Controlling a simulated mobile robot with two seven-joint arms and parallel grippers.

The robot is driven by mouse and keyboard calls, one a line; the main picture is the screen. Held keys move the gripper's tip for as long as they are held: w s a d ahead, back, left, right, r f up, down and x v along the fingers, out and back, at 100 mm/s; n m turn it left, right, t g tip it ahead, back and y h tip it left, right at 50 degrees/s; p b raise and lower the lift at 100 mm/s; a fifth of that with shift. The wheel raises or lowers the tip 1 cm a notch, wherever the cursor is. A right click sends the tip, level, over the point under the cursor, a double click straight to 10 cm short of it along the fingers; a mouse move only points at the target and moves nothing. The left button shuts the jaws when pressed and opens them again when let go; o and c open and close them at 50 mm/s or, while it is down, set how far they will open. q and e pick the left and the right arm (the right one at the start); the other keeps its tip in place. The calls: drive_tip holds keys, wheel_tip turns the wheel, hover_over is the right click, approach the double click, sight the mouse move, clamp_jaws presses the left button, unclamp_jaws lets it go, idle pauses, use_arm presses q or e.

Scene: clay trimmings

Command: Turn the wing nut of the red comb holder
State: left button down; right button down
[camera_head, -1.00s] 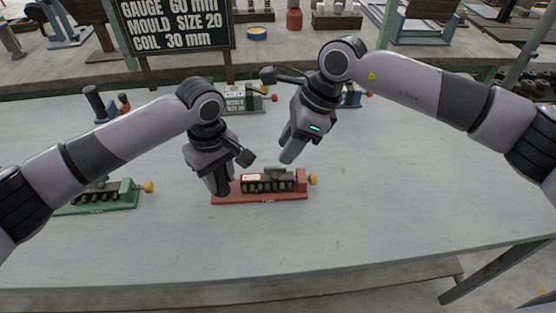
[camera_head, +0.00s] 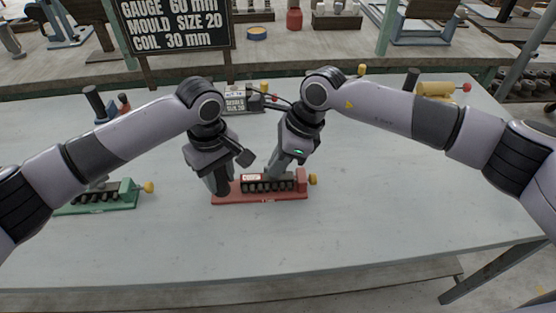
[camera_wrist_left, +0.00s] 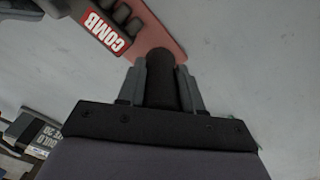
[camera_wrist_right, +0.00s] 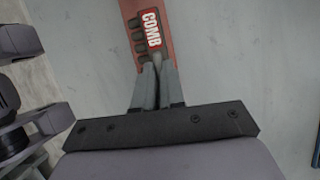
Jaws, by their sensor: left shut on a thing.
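The red comb holder (camera_head: 262,197) lies on the grey table, with a red end block and a yellow knob (camera_head: 313,180) at its right end. Its COMB label shows in the left wrist view (camera_wrist_left: 107,30) and the right wrist view (camera_wrist_right: 151,29). My left gripper (camera_head: 221,190) is shut on a dark upright post (camera_wrist_left: 162,80) at the holder's left end. My right gripper (camera_head: 272,172) is at the top middle of the holder. Its fingertips (camera_wrist_right: 157,68) are close together; whether anything is between them is unclear. The wing nut cannot be made out behind the fingers.
A green holder (camera_head: 100,202) with a yellow knob stands to the left. Another holder with a white label (camera_head: 236,100) is behind my arms. A yellow roller (camera_head: 436,90) lies at the back right. The table is clear in front and to the right.

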drive_tip(key=shift+n, duration=0.3)
drive_tip(key=n+g, duration=0.1)
drive_tip(key=n, duration=0.2)
drive_tip(key=shift+w, duration=0.15)
drive_tip(key=shift+w+n+g+h, duration=0.15)
drive_tip(key=shift+n+g, duration=0.3)
drive_tip(key=shift+n, duration=0.55)
drive_tip(key=shift+s+n+g+h, duration=0.1)
drive_tip(key=shift+n+g+h, duration=0.25)
drive_tip(key=shift+n, duration=0.65)
drive_tip(key=shift+r, duration=0.1)
drive_tip(key=c, duration=1.2)
unclamp_jaws()
drive_tip(key=v, duration=1.2)
drive_tip(key=shift+w, duration=0.15)
